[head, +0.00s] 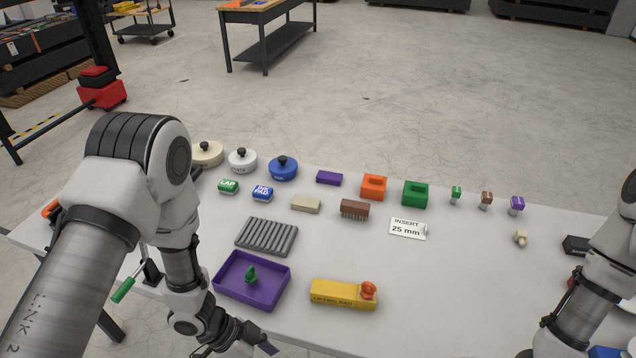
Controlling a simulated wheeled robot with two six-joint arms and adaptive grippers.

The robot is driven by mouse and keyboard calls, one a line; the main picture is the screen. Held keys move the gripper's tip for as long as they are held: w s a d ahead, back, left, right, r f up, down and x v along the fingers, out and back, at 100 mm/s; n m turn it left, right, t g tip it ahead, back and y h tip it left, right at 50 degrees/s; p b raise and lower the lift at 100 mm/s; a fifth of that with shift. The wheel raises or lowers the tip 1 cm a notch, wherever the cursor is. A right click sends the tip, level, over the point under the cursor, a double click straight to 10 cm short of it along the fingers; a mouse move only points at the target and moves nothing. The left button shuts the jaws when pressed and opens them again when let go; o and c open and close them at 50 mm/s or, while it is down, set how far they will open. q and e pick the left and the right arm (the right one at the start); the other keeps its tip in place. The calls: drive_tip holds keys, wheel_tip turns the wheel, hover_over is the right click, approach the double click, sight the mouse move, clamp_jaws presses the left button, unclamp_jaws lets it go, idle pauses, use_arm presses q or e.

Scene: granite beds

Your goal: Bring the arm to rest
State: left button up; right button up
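My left arm (140,185) comes in from the left and bends down over the table's left part. My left gripper (260,343) is low at the bottom edge, in front of the purple tray (224,290). It is partly cut off, so its opening does not show. My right arm (590,295) is at the right edge and reaches down out of the picture. Its gripper is out of view.
The white table (440,290) has bare room at its centre right. A yellow block (335,293), a grey ribbed rack (267,236) and a white "INSERT 25 mm" card (406,229) lie on it. Lidded pots, coloured blocks and small pegs line the back.

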use_arm(q)
drive_tip(key=s+a+f+n+y, duration=0.3)
drive_tip(key=s+a+n, duration=0.3)
drive_tip(key=a+n, duration=0.2)
drive_tip(key=s+a+f+n+t+y, duration=0.1)
drive_tip(key=s+a+f+n+y, duration=0.2)
drive_tip(key=s+a+n, duration=0.3)
drive_tip(key=shift+a+f+n+t+y+b, duration=0.35)
drive_tip(key=shift+a+n+y, duration=0.25)
drive_tip(key=shift+a+n, duration=0.3)
use_arm(e)
drive_tip(key=s+d+f+m+g+h, duration=0.2)
drive_tip(key=s+d+f+m+h, duration=0.4)
drive_tip(key=m, duration=0.7)
wheel_tip(320, 180, down, 5)
drive_tip(key=d+h, duration=0.2)
drive_tip(key=h, duration=0.2)
drive_tip(key=shift+d+f+h, duration=0.2)
drive_tip(key=shift+d+h, duration=0.1)
drive_tip(key=shift+s, duration=0.1)
